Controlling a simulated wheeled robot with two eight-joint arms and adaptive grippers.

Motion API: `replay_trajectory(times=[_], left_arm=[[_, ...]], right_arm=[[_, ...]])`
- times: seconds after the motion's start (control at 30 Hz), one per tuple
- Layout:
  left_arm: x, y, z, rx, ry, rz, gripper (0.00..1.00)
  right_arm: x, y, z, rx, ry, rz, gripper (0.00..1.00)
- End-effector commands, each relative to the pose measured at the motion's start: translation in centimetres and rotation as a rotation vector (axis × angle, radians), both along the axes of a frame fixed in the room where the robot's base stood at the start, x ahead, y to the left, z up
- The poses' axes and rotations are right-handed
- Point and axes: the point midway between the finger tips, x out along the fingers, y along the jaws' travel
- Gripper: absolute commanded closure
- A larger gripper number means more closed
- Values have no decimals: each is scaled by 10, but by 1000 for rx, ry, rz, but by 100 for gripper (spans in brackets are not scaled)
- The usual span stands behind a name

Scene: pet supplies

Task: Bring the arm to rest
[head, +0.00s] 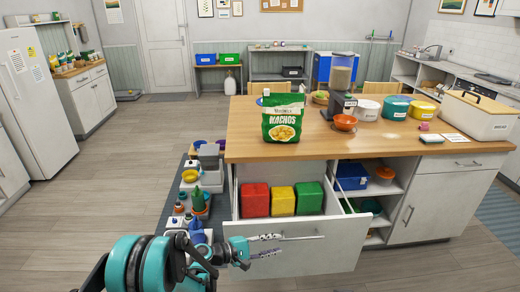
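My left arm comes in from the bottom left. Its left gripper (272,246) is in front of the open drawer (335,251) of the wooden-topped island. Its two fingers stand apart with nothing seen between them. They overlap the drawer's front near the bar handle (308,238); I cannot tell whether they touch it. The drawer is pulled out and holds a red block (255,200), a yellow block (282,200) and a green block (309,198). My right gripper is out of view.
A green nachos bag (283,118), a food dispenser (341,88), an orange bowl (345,122) and several containers stand on the island top (385,143). The floor further left is clear.

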Motion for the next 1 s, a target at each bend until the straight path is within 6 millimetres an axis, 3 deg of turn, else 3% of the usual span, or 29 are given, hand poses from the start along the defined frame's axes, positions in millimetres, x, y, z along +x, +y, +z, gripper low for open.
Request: replay_trajectory(times=[0.17,0.37,0.7,1.0], left_arm=[[-8,12,23,133,-59,7,69],[-40,46,58,422,-183,1,69],[-128,126,93,929,-388,-78,69],[-217,203,97,1360,-538,-216,69]], right_arm=[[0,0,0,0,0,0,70],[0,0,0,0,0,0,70],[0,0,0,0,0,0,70],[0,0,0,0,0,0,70]])
